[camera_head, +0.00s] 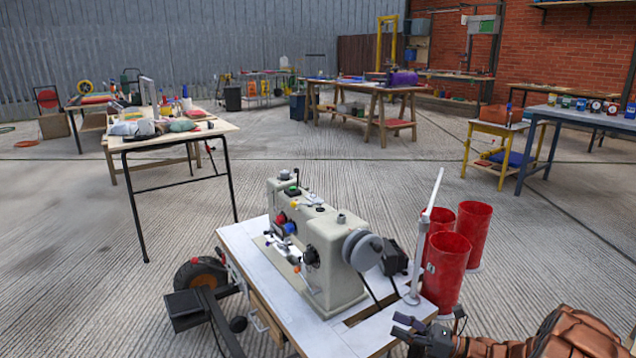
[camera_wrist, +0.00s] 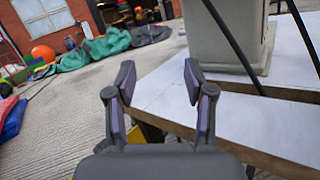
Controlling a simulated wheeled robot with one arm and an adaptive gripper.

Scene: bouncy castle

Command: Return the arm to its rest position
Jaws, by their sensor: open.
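My gripper (camera_head: 424,335) is at the bottom right of the head view, beside the near right corner of a white-topped sewing table (camera_head: 262,258). In the wrist view my gripper (camera_wrist: 158,85) is open with nothing between its fingers. Its fingers appear in front of the table's edge; whether they touch it, I cannot tell. My brown arm (camera_head: 570,335) reaches in from the lower right corner.
A cream sewing machine (camera_head: 335,265) stands on the table. Red cylinders (camera_head: 450,268) and a white post (camera_head: 427,235) stand close to my gripper. In the wrist view, green fabric (camera_wrist: 108,45) and an orange ball (camera_wrist: 43,54) lie beyond. Open concrete floor surrounds the table.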

